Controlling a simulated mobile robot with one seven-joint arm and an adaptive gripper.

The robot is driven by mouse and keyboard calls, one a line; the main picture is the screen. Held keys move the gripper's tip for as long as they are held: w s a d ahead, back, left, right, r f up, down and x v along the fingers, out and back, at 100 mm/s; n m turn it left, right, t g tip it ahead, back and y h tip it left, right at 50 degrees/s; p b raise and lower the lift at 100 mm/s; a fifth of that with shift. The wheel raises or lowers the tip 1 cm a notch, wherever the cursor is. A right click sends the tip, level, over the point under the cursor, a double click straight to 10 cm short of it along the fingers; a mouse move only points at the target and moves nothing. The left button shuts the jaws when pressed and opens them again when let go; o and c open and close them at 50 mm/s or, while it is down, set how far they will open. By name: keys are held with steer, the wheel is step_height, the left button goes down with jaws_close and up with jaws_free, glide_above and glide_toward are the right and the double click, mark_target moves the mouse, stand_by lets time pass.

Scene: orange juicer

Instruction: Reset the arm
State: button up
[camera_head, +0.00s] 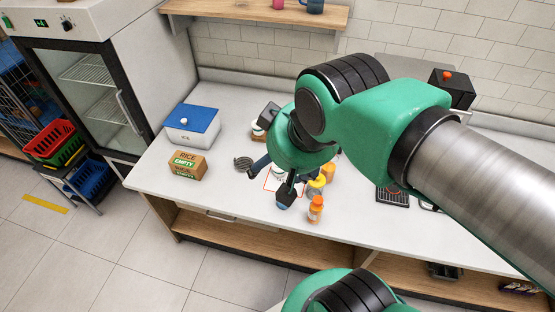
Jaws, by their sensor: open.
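My arm reaches in from the right of the head view, green with a grey metal link, and bends over the white counter (235,213). My gripper (267,187) hangs below the green wrist, above the counter's middle, with its dark fingers apart. It appears empty. A red outlined square (267,182) on the counter lies under it, partly hidden. An orange bottle (315,209) and yellow-orange items (318,184) stand just right of the fingers. My wrist hides part of this area, and I cannot tell the gripper's exact height.
A white box with a blue lid (193,125) and a brown carton (188,165) stand on the counter's left. A glass-door fridge (85,85) is behind left. Red and green baskets (55,140) sit far left. A wall shelf (260,12) is above. The counter's front left is clear.

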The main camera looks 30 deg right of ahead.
stand_by(0.3)
step_height(320, 180, down, 9)
steer(key=b, duration=0.8)
steer(key=shift+b, duration=0.4)
steer(key=shift+o, duration=0.2)
steer(key=shift+r, duration=0.15)
